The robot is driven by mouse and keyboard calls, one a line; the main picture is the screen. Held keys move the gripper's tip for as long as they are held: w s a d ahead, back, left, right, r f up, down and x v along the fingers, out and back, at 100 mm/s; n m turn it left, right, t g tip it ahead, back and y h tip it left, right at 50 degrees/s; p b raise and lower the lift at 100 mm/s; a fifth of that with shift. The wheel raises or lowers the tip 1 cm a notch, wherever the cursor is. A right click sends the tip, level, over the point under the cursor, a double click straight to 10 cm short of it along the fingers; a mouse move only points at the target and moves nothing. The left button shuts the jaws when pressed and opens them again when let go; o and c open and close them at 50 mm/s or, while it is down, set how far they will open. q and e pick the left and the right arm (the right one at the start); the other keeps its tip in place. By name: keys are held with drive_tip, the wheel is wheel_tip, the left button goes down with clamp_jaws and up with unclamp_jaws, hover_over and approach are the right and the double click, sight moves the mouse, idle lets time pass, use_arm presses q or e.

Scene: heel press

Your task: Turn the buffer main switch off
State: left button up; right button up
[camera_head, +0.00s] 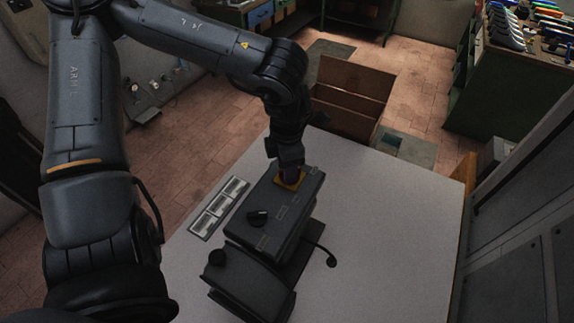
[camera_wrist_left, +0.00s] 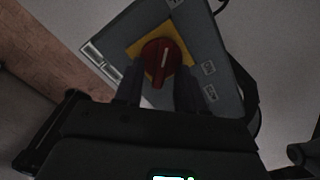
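The red round main switch (camera_wrist_left: 162,62) with a white line sits on a yellow plate (camera_wrist_left: 138,50) on top of a dark grey box (camera_wrist_left: 215,60). In the wrist view the white line runs nearly upright. My left gripper (camera_wrist_left: 157,88) is open, with its two dark fingers on either side of the near part of the knob. I cannot tell whether they touch it. In the head view the left gripper (camera_head: 290,166) points down over the yellow plate (camera_head: 289,181) at the far end of the box (camera_head: 275,212). It hides most of the switch there. My right gripper is out of view.
The light table (camera_head: 385,225) is clear to the right. A brown carton (camera_head: 350,98) stands beyond it.

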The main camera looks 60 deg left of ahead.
use_arm(q)
drive_tip(key=shift+r, duration=0.1)
wheel_tip(320, 180, up, 11)
idle(0.6)
idle(0.4)
